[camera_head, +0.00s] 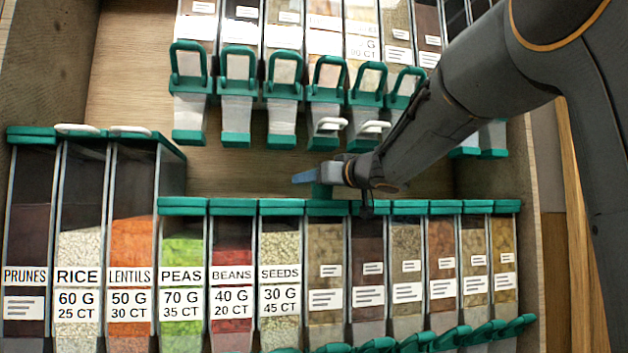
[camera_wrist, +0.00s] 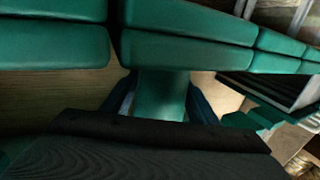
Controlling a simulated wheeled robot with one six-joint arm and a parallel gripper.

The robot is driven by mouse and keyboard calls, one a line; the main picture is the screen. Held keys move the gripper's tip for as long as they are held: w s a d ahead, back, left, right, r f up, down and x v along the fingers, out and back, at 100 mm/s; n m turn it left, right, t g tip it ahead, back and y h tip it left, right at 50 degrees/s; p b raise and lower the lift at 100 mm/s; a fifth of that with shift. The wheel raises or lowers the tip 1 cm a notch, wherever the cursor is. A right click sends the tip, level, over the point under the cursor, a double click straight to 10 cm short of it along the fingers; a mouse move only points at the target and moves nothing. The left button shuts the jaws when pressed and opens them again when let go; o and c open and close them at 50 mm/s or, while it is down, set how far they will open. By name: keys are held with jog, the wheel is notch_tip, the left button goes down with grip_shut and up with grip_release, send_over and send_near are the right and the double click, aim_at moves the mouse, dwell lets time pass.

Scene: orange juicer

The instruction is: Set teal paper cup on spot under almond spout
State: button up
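My gripper (camera_head: 318,178) is at the end of my arm, between the upper and lower rows of dispensers, just behind the lids of the lower row. A teal piece that looks like the teal paper cup (camera_head: 322,190) shows just below the blue fingers, mostly hidden by the gripper and lids. In the wrist view the teal cup (camera_wrist: 160,95) fills the gap between the two blue fingers (camera_wrist: 160,103), which appear closed on its sides. No label reading almond is legible, so I cannot tell which spout is the almond one.
The lower row of bins with green lids (camera_head: 183,205) stands close in front of my gripper. The upper row has green handles and spouts (camera_head: 237,138) above a wooden shelf (camera_head: 225,168). Bare shelf shows to the left of my gripper. A side wall (camera_head: 537,180) is at the right.

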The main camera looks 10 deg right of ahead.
jog(key=shift+o, duration=0.8)
jog(key=shift+r, duration=0.25)
jog(key=v, duration=1.2)
jog(key=shift+b, duration=0.4)
jog(key=shift+f, duration=0.1)
